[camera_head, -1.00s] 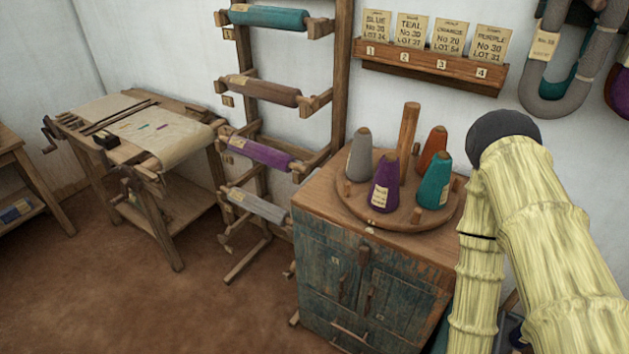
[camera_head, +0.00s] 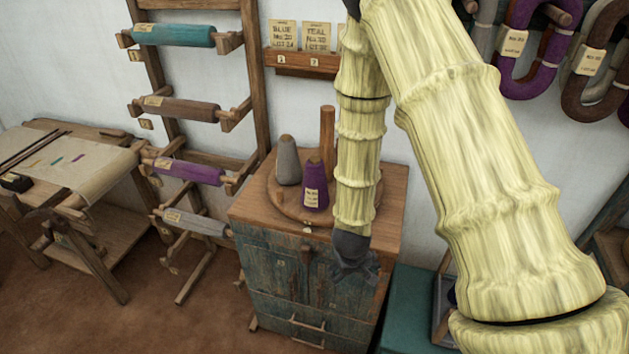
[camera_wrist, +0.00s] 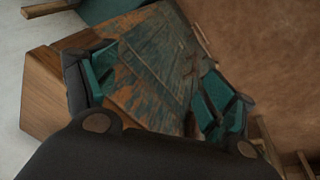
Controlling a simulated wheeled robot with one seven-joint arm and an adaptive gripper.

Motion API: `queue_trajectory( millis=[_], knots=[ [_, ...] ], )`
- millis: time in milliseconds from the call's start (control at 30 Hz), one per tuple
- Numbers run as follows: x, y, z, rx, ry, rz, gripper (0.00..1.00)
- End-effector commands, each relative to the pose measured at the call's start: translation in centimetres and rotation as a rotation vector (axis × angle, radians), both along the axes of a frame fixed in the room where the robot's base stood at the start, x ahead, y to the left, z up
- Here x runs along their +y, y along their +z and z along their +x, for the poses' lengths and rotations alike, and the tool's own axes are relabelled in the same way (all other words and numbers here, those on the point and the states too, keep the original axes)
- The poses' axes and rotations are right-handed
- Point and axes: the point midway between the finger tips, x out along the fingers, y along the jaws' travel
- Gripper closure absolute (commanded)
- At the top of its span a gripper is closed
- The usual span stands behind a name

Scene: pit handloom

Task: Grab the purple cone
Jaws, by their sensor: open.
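The purple cone (camera_head: 315,187) stands upright on the round wooden turntable (camera_head: 277,204) on top of the cabinet. It has a pale label on its front. My gripper (camera_head: 356,272) hangs to the right of and lower in the picture than the cone, by the cabinet's front right corner. In the wrist view my gripper (camera_wrist: 155,95) has its two fingers spread wide with nothing between them. The worn cabinet front (camera_wrist: 150,60) shows beyond the fingers. The cone is not in the wrist view.
A grey cone (camera_head: 288,162) stands behind and left of the purple one. A wooden post (camera_head: 327,130) rises from the turntable. My arm hides the turntable's right side. The wooden cabinet (camera_head: 275,265) has a blue-green front. A rack of rollers (camera_head: 187,172) stands left.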

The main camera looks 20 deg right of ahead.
Motion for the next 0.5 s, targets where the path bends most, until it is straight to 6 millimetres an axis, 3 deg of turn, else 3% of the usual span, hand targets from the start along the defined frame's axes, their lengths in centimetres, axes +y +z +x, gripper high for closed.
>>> queue_trajectory(
  millis=[33,200,500],
  knots=[
    [0.1,2.4,2.0,-0.024,-0.003,0.004,0.16],
    [0.9,8.7,7.4,-0.087,-0.003,0.036,0.16],
    [3.3,20.7,15.4,-0.23,0.024,0.133,0.16]
  ],
)
